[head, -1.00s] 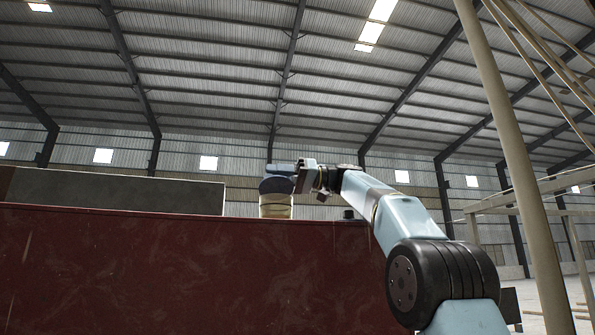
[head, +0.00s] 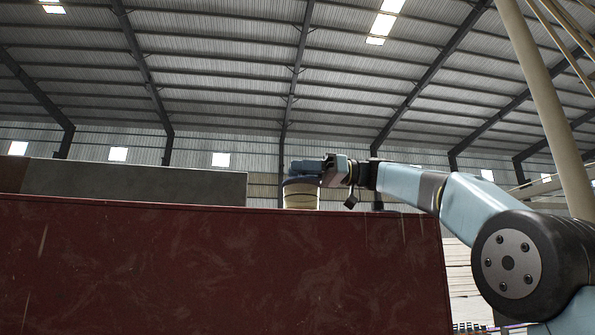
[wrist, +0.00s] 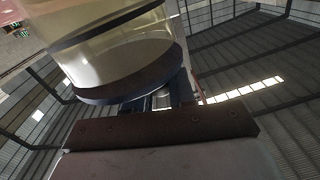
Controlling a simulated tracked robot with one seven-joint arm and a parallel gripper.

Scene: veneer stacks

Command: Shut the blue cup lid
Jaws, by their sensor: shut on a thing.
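The cup (head: 301,197) has a pale cream body and stands upright near the top edge of a dark red block. Its blue lid (head: 300,182) sits at the top of the cup and looks nearly level; whether it is fully seated I cannot tell. My gripper (head: 314,168) reaches in from the right at lid height and is shut on the lid, though the contact is partly hidden. In the wrist view the cup (wrist: 115,55) appears upside down, with the dark lid rim (wrist: 130,80) close to my gripper (wrist: 165,98).
The dark red block (head: 200,265) fills the lower left and hides the cup's foot. A long grey slab (head: 140,183) lies behind it on the left. A pale post (head: 548,100) rises at the right, beyond my arm. The air above the cup is clear.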

